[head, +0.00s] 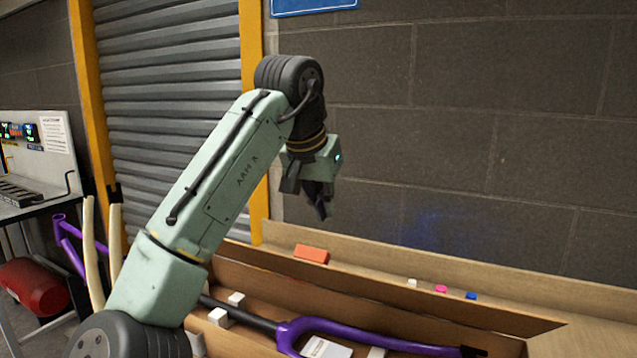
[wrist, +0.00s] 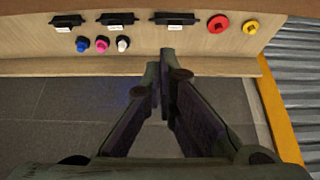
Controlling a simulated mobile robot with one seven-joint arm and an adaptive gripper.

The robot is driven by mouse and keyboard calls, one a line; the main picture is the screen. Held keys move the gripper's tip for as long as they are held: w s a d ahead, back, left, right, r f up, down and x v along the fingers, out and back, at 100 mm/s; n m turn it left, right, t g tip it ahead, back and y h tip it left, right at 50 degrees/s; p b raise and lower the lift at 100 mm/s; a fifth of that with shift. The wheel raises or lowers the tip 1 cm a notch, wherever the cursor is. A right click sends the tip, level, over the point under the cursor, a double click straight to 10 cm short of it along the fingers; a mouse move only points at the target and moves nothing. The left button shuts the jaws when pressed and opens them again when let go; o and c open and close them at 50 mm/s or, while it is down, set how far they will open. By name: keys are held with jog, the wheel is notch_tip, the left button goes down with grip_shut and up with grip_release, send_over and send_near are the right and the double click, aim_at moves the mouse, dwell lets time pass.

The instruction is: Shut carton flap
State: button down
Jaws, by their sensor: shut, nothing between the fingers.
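A long cardboard carton (head: 515,345) lies open at the bottom right of the head view. A purple bicycle fork or frame part (head: 335,328) lies inside it with white blocks and a white card (head: 326,348). A long brown carton flap (head: 420,301) stands raised along the far side. The near side of the carton is cut off by the picture edge. My gripper (head: 322,212) hangs above and behind the flap in the head view, apart from it, fingers pointing down. In the wrist view my gripper (wrist: 165,62) is shut and empty.
Behind the carton runs a wooden ledge (head: 590,335) with an orange block (head: 311,254) and small white, pink and blue pieces. The wrist view shows black clips (wrist: 175,19), a red ring (wrist: 218,24) and a yellow ring (wrist: 250,27). A block wall (head: 480,130) stands behind.

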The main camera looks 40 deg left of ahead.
aim_at(327, 272)
jog(key=s+f+b, duration=0.2)
jog(key=f, duration=0.1)
jog(key=shift+s+d, duration=0.3)
jog(key=shift+d, duration=0.05)
jog(key=shift+s+r, duration=0.1)
